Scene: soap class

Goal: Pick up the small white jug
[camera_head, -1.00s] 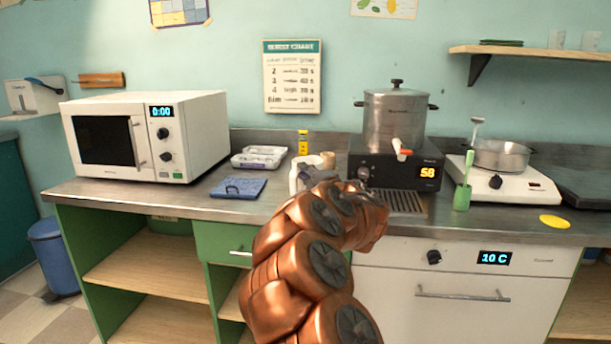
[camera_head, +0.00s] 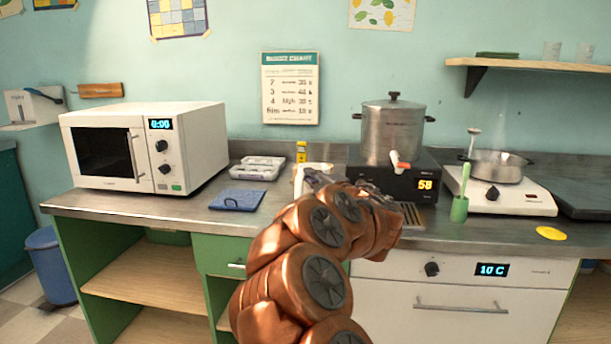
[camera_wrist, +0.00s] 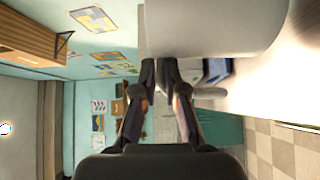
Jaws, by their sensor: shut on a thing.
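The small white jug (camera_head: 298,182) shows in the head view at the middle of the counter, mostly hidden behind my arm. My gripper (camera_head: 318,182) is at the jug, its fingers partly hidden by the arm. In the wrist view the jug (camera_wrist: 205,25) is a large white shape across the top, close to the camera. My gripper's fingers (camera_wrist: 160,68) are shut on a part of the jug there. I cannot tell clearly whether its base is clear of the counter.
A steel pot (camera_head: 392,132) stands on a black heater just right of the gripper. A yellow-capped bottle (camera_head: 301,152) and a clear tray (camera_head: 257,168) are behind and left. A green holder (camera_head: 460,207) stands to the right.

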